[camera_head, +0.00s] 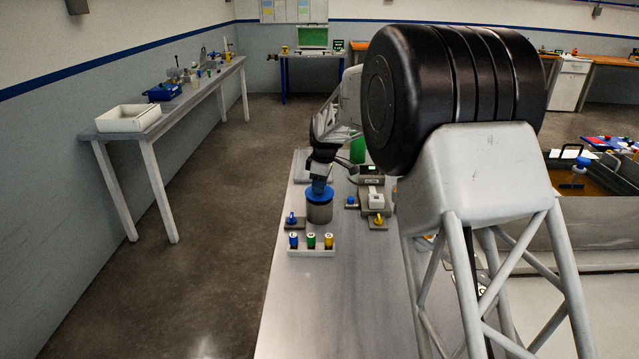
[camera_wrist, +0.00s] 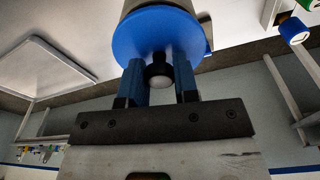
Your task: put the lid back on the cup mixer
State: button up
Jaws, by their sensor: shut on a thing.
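The cup mixer (camera_head: 320,212) is a grey cylinder on the metal bench, just behind a small rack. Its blue round lid (camera_head: 319,194) is at the top of the cylinder, looking level and roughly centred. In the wrist view the lid (camera_wrist: 150,38) covers the near end of the grey mixer body (camera_wrist: 150,5). I cannot tell whether a thin gap is left between them. My gripper (camera_head: 320,184) is above the lid, pointing down. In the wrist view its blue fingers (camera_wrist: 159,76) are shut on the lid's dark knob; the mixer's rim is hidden.
A rack (camera_head: 312,250) with blue, green and yellow-topped vials stands in front of the mixer. A blue-knobbed block (camera_head: 292,223) is close at left, a yellow-knobbed block (camera_head: 378,221) at right. A green cylinder (camera_head: 357,150) stands behind.

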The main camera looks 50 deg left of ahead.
jog(key=shift+f, duration=0.25)
jog(key=o, duration=0.9)
jog(key=shift+o, duration=0.2)
jog(key=shift+r, duration=0.2)
notch_tip(320, 180, up, 13)
jog(key=d, duration=0.1)
jog(key=shift+w, duration=0.4)
jog(key=shift+d+f, duration=0.1)
dwell(0.4)
